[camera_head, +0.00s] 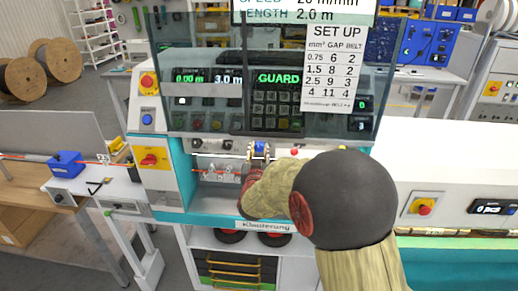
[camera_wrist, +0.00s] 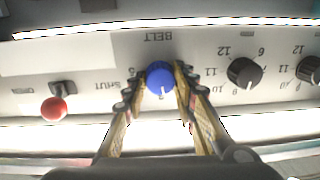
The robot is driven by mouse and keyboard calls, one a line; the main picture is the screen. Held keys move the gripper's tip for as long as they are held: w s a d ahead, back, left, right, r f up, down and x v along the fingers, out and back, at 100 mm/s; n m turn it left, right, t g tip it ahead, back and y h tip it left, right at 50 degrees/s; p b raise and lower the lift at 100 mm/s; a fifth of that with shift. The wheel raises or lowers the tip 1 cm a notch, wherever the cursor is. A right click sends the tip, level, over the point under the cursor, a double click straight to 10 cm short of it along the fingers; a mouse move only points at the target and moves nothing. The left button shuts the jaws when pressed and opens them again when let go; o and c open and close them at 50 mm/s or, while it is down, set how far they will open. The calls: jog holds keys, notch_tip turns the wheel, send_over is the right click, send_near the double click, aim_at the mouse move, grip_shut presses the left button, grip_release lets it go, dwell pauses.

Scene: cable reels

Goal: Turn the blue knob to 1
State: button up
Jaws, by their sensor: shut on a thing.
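The blue knob (camera_wrist: 160,80) sits on the pale panel below the upside-down word BELT in the wrist view. A white mark shows at its lower edge in that view; I cannot read which number it points at. My gripper (camera_wrist: 163,82) has one finger on each side of the knob and is shut on it. In the head view the blue knob (camera_head: 259,148) shows small on the machine's front, below the clear guard. My gripper (camera_head: 257,158) reaches it there, partly hidden by my own arm.
A black knob (camera_wrist: 244,72) with numbers is beside the blue one, and another black knob (camera_wrist: 310,69) is farther right. A red ball-ended lever (camera_wrist: 55,108) is at left. A SET UP chart (camera_head: 334,69) hangs on the clear guard (camera_head: 210,62), above the knob.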

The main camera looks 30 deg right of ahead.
jog(key=n+p, duration=0.1)
jog(key=n, duration=0.2)
jog(key=shift+r+n+p, duration=0.1)
jog(key=shift+n+p, duration=0.2)
jog(key=shift+p, duration=0.05)
jog(key=n+p, duration=0.2)
jog(key=n, duration=0.2)
jog(key=shift+p, duration=0.3)
jog(key=n+p, duration=0.3)
jog(key=n, duration=0.2)
jog(key=shift+a+n+g, duration=0.1)
jog(key=shift+n+g, duration=0.2)
jog(key=shift+n+p, duration=1.15)
jog(key=shift+n, duration=0.65)
jog(key=o, duration=1)
jog(key=shift+w, duration=0.1)
jog(key=shift+o, duration=0.8)
